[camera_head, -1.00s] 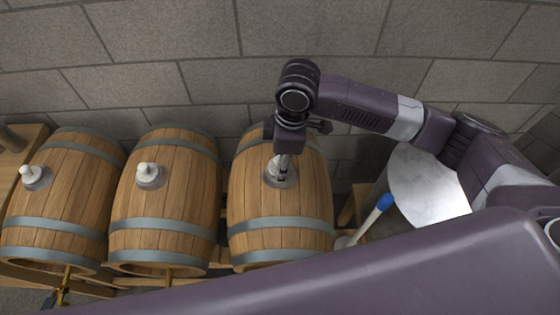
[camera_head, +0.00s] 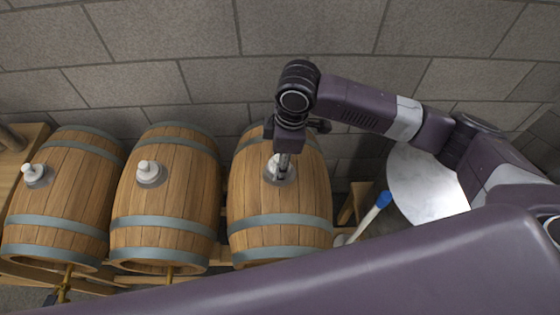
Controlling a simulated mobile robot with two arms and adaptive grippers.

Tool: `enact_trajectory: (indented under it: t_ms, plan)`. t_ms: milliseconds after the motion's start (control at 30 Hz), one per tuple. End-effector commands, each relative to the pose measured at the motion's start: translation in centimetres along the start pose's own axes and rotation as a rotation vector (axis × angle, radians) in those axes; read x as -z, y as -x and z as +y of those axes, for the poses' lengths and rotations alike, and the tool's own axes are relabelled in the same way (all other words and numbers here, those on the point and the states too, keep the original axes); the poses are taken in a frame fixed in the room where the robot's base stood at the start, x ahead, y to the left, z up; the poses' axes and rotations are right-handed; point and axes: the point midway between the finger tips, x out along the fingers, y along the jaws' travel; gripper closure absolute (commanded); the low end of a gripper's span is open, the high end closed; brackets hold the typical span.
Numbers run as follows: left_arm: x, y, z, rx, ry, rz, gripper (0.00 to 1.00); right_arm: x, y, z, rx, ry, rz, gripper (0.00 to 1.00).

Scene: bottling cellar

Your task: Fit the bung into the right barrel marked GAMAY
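The rightmost of three wooden barrels (camera_head: 280,208) lies on its side, with a grey bung plate (camera_head: 290,180) on top. No GAMAY marking is readable. A white bung (camera_head: 273,166) stands upright at this plate, partly hidden by my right gripper (camera_head: 283,172). The gripper points down over the plate with a finger beside the bung. Whether it still grips the bung is too small to tell, as is how deep the bung sits. My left gripper is out of view.
The middle barrel (camera_head: 168,215) and left barrel (camera_head: 62,210) each carry a white bung. A round pale tabletop (camera_head: 425,185) and a blue-tipped white stick (camera_head: 368,217) are to the right. A stone wall (camera_head: 150,50) stands close behind.

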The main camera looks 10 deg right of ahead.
Motion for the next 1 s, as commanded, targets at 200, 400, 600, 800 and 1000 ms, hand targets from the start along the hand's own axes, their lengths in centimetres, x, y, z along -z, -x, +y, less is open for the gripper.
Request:
enact_trajectory:
  t_ms: [200,400,600,800,1000]
  plan:
    - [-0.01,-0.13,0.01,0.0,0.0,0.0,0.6,-0.46,-1.38,-0.56,0.016,-0.004,-0.012,0.83]
    - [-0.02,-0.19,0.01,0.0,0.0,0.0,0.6,-0.49,-1.46,-0.54,0.016,-0.006,-0.012,0.83]
    - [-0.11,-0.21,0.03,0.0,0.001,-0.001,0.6,-0.52,-1.48,-0.55,0.017,-0.007,-0.013,0.45]
    - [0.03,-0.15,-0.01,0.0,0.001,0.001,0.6,-0.51,-1.3,-0.53,0.016,-0.005,-0.013,0.38]
    - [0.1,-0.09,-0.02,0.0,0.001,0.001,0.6,-0.46,-1.11,-0.44,0.013,-0.004,-0.012,0.38]
